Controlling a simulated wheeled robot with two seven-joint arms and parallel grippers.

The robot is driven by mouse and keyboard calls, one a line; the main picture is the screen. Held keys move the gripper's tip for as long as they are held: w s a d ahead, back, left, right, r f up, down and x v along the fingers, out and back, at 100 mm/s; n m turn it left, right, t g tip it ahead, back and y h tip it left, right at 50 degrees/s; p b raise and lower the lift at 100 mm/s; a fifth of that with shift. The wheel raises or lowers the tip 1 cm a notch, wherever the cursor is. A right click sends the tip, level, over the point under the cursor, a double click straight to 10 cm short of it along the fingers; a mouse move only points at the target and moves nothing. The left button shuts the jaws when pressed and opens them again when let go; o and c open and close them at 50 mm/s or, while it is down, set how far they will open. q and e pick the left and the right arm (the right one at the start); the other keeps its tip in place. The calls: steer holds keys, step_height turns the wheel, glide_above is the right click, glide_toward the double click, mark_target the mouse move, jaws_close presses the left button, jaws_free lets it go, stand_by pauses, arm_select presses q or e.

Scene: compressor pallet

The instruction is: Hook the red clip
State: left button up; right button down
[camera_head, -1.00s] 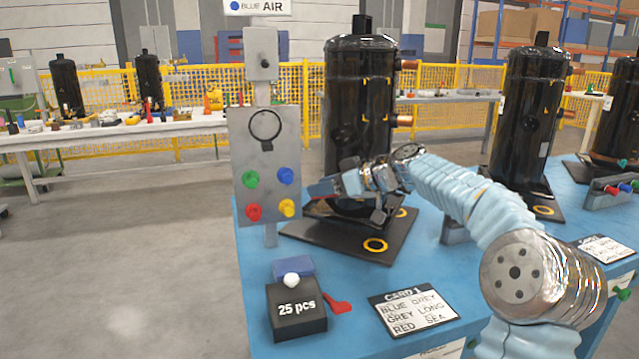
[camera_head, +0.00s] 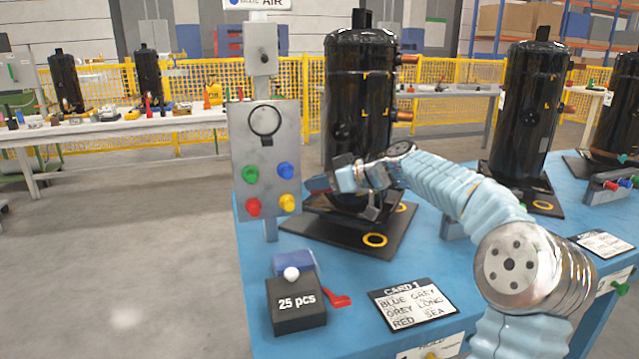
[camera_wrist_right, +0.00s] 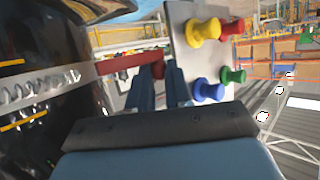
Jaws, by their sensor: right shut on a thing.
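My right gripper (camera_head: 321,184) is beside the lower part of the black compressor (camera_head: 358,105), just right of the grey panel with colored knobs (camera_head: 266,140). In the right wrist view, its blue fingers (camera_wrist_right: 160,85) are shut on a red clip strip (camera_wrist_right: 130,63). The strip reaches left from the fingers to a pale strap with holes (camera_wrist_right: 45,90) lying across the black compressor (camera_wrist_right: 40,45). The fingers hide the strip's end, and I cannot tell whether it is hooked. In the head view, the clip cannot be made out. My left gripper is not in view.
The panel's knobs (camera_wrist_right: 205,30) are close beyond the fingers. A black "25 pcs" box (camera_head: 297,305), a red lever-like piece (camera_head: 338,300) and a card (camera_head: 413,303) lie at the front of the blue table (camera_head: 350,335). Another compressor (camera_head: 527,115) stands right.

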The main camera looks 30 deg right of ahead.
steer(key=shift+w+m+t+h+b, duration=0.4)
steer(key=shift+m+t+h+b, duration=0.1)
steer(key=shift+m+h+b, duration=0.45)
steer(key=shift+w+m+h, duration=0.15)
steer(key=shift+m+h, duration=0.1)
steer(key=shift+h, duration=0.1)
steer(key=shift+w+r+m+h+p, duration=0.1)
steer(key=shift+r+m+h+p, duration=0.05)
steer(key=shift+m+h+p, duration=0.2)
steer(key=m+h+p, duration=0.1)
steer(key=p, duration=0.1)
steer(key=w+m+h+p, duration=0.1)
steer(key=h+p, duration=0.1)
steer(key=shift+d+m+t+p, duration=0.3)
steer(key=shift+d+m+t, duration=0.05)
steer(key=shift+t, duration=0.05)
